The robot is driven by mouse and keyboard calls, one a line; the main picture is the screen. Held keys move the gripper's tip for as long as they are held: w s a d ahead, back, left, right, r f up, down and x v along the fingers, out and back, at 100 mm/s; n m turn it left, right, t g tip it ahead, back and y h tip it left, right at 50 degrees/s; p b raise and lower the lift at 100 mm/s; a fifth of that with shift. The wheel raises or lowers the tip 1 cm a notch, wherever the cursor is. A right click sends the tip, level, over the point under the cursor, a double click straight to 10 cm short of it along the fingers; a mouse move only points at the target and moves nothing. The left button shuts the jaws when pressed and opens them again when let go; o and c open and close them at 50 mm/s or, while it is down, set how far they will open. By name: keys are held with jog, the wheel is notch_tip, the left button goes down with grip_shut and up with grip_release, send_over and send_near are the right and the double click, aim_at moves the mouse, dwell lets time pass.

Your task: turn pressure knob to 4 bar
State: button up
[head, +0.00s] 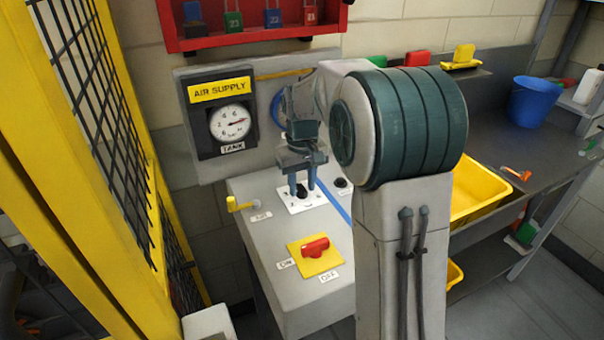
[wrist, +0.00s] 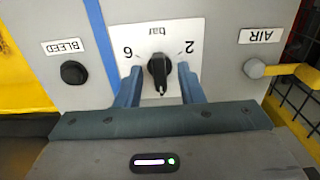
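The pressure knob (wrist: 159,71) is black and sits on a white dial plate (wrist: 205,30) marked "bar", 2 and 6; the wrist view shows it upside down. The knob's white mark points away from "bar", about midway between 2 and 6. The numeral at that spot is hidden by my gripper. My gripper (wrist: 160,70) is open, one finger on each side of the knob, with small gaps showing. In the head view my gripper (head: 302,186) reaches down to the dial plate (head: 315,199) on the grey console.
A yellow AIR lever (head: 240,204), a red ON/OFF switch (head: 315,247) and a black BLEED button (wrist: 73,72) are close by. The tank gauge (head: 230,123) hangs on the wall behind. A yellow mesh fence (head: 60,150) bounds the left side.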

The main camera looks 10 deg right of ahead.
aim_at(302, 187)
notch_tip(302, 187, up, 14)
jog(key=shift+f+p, duration=0.15)
jog(key=shift+p, duration=0.15)
jog(key=s+f+t, duration=0.1)
jog(key=s+f, duration=0.3)
jog(key=s, duration=0.4)
jog(key=s+f+m+t, duration=0.1)
jog(key=s+f, duration=0.2)
jog(key=s, duration=0.5)
jog(key=s+f+m, duration=0.1)
jog(key=s+f, duration=0.3)
jog(key=s, duration=0.4)
jog(key=shift+s+d+f+t, duration=0.1)
jog(key=shift+s+f+t, duration=0.2)
jog(key=shift+t, duration=0.1)
